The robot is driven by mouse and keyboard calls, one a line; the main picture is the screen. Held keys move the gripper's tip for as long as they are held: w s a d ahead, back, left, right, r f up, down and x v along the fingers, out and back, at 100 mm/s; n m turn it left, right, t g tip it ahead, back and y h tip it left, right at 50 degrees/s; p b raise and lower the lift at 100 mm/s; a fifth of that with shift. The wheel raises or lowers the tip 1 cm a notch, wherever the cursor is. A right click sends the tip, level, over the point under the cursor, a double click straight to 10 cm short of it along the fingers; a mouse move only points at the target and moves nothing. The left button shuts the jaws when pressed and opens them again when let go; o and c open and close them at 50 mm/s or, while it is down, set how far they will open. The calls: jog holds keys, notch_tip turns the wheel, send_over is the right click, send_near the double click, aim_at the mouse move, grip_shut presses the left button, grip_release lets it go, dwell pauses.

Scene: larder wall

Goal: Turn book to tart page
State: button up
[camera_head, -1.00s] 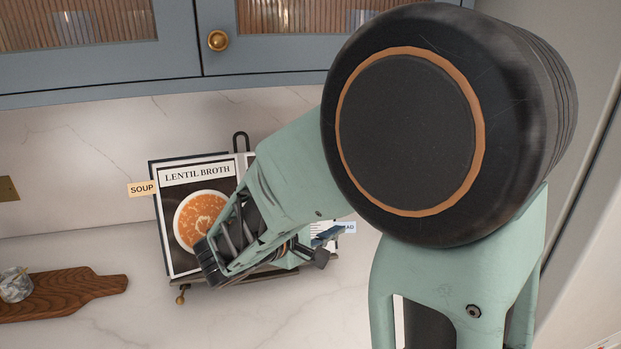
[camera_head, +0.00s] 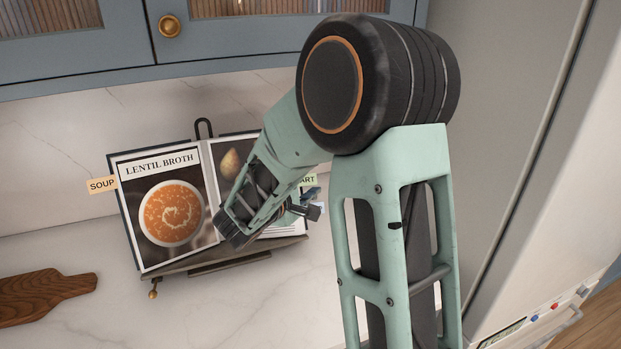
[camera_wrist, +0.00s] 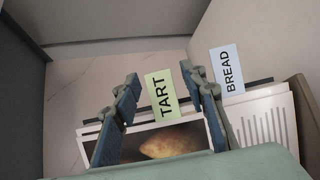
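The recipe book (camera_head: 168,262) lies open on a dark stand (camera_head: 230,262) on the counter. Its left page reads LENTIL BROTH, with an orange soup picture and a SOUP tab (camera_head: 102,185). The right page (camera_head: 229,163) is partly hidden by my arm. A green TART tab (camera_head: 309,181) sticks out at the right. In the wrist view, my gripper (camera_wrist: 160,88) is open, with the TART tab (camera_wrist: 161,96) seen between its fingers, closer to the right one. The blue BREAD tab (camera_wrist: 228,72) is outside the right finger. I cannot tell whether a finger touches the TART tab.
A wooden board (camera_head: 45,295) lies on the counter at the left. Blue cabinets (camera_head: 110,55) hang above. A tall pale appliance (camera_head: 520,150) stands at the right. The marble counter in front of the book looks clear.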

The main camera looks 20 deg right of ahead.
jog(key=shift+c, duration=0.2)
jog(key=c, duration=0.8)
jog(key=shift+c, duration=0.2)
jog(key=shift+s, duration=0.1)
